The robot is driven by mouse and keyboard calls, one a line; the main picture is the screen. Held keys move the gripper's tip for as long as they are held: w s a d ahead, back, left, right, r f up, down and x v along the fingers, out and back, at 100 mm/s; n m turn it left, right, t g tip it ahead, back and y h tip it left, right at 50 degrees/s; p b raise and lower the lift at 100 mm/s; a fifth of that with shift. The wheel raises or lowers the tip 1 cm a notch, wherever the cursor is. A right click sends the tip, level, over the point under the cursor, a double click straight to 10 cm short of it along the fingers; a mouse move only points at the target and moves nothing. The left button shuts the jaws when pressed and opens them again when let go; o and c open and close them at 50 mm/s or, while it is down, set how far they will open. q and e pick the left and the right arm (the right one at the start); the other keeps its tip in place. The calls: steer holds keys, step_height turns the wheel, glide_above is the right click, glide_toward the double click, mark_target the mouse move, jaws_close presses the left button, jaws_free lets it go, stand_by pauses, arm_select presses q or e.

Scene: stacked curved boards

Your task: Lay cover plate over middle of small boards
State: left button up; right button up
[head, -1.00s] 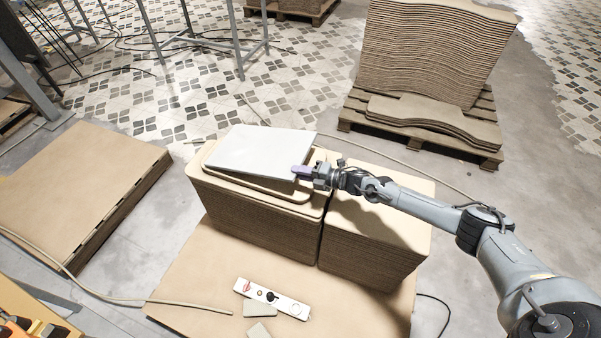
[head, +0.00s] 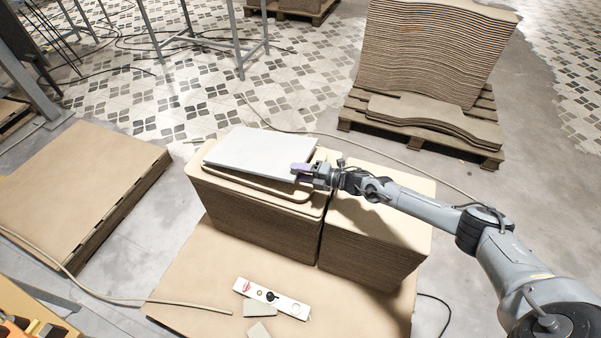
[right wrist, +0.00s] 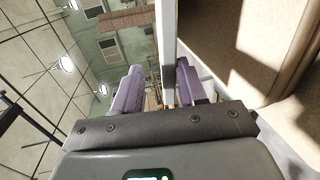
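The cover plate (head: 255,152), a flat pale grey sheet, lies over the small boards (head: 262,187), a low tan stack with rounded corners on the left large stack. It covers most of them; their near edge shows. My right gripper (head: 302,171) is at the plate's right near corner. In the right wrist view, the purple fingers (right wrist: 160,88) stand either side of the plate's edge (right wrist: 167,45). A gap shows between the left finger and the plate; the right finger is close to it or touching. My left gripper is out of view.
A second large board stack (head: 375,225) stands right of the first, under my right forearm. A tool strip (head: 272,298) and small cards lie on the board sheet in front. Wavy boards (head: 430,50) stand on a pallet at the back right.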

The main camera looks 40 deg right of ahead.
steer(key=shift+s+r, duration=0.1)
stand_by(0.3)
steer(key=shift+p+v, duration=1.1)
steer(key=shift+v, duration=0.25)
steer(key=shift+p+v, duration=0.75)
steer(key=shift+v, duration=0.55)
steer(key=o, duration=0.6)
steer(key=p+v, duration=0.3)
steer(key=v, duration=0.8)
